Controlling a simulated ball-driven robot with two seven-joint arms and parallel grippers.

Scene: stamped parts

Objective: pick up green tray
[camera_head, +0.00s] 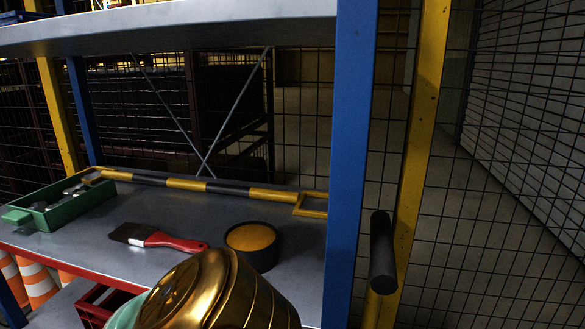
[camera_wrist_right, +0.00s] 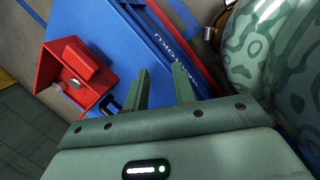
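The green tray (camera_head: 70,207) sits on the grey shelf at the far left of the head view. Several metal-looking pieces lie in it, and a flat green lip sticks out at its near left end. The tray does not show in the right wrist view. My right gripper (camera_wrist_right: 160,75) shows in the right wrist view, with its two green fingers apart and nothing between them. Behind the fingers is a blue surface with lettering (camera_wrist_right: 165,55), not the tray. My left gripper is in neither view.
On the shelf (camera_head: 110,260) lie a red-handled brush (camera_head: 160,238) and a black round container with yellow contents (camera_head: 252,245). A striped bar (camera_head: 190,184) runs along the back. A blue post (camera_head: 350,150) stands at right. A red box (camera_wrist_right: 75,75) shows in the wrist view.

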